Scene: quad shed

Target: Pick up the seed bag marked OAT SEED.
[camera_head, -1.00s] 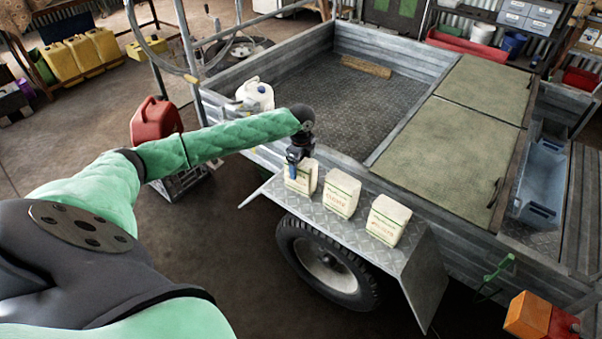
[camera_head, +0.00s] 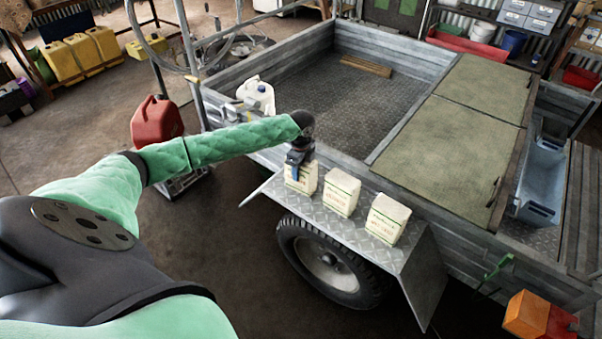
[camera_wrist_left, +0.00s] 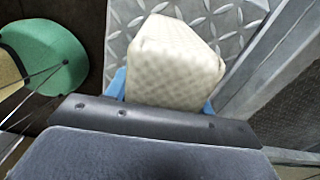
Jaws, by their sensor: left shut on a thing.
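Three cream paper seed bags stand in a row on the trailer's tread-plate mudguard (camera_head: 365,238): a left bag (camera_head: 301,180), a middle bag (camera_head: 341,193) and a right bag (camera_head: 386,219). Their printed labels are too small to read surely. My left gripper (camera_head: 298,160) comes down from above and is shut on the left bag. In the left wrist view the bag's pale top (camera_wrist_left: 178,55) sits between the blue fingers of the gripper (camera_wrist_left: 163,95). The bag looks upright, on or very close to the mudguard. My right gripper is out of view.
The trailer bed (camera_head: 345,105) lies behind the bags, with a wood block (camera_head: 366,66) in it. A red fuel can (camera_head: 156,122) stands to the left. The wheel (camera_head: 325,262) is below the mudguard.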

